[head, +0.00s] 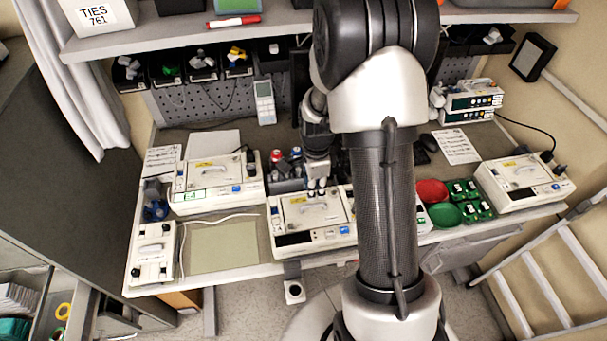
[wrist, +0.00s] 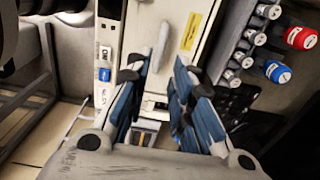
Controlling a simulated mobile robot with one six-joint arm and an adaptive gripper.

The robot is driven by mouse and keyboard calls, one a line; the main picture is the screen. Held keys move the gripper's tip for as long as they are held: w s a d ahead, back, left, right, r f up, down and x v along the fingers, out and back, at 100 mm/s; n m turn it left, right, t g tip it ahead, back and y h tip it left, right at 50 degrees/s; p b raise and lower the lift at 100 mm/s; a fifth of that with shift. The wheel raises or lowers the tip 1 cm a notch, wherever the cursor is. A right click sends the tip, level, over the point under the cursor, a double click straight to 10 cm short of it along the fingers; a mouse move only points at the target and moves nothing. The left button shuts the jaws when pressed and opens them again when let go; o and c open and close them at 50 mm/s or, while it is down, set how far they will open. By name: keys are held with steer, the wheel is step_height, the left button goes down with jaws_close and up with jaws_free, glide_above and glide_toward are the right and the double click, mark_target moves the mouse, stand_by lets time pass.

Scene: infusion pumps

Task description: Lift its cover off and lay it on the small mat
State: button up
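A white pump (head: 290,240) stands at the front middle of the bench. Its cover (head: 326,214) is a pale panel with a raised handle, and it sits on the pump. In the wrist view the cover (wrist: 177,55) shows a white bar handle (wrist: 159,46) and a yellow label. My gripper (head: 317,187) is above the back part of this pump. In the wrist view my gripper (wrist: 158,80) has its blue-padded fingers apart, with nothing held between them; the handle shows beyond the fingertips. The small mat (head: 223,248), flat and greenish-beige, lies bare left of the pump.
Another covered pump (head: 216,185) stands behind the mat, and a narrow white unit (head: 152,250) stands left of it. A thin white cable (head: 215,222) runs along the mat's back. Red and blue capped items (wrist: 300,38) stand beside the pump. My arm hides part of the bench's right side.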

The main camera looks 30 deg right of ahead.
mark_target(314, 205)
steer(key=shift+f+b, duration=2.8)
steer(key=shift+f, duration=1.05)
jaws_close()
steer(key=shift+r, duration=0.15)
steer(key=shift+r+p, duration=2.5)
steer(key=shift+r, duration=1)
steer(key=shift+f, duration=0.15)
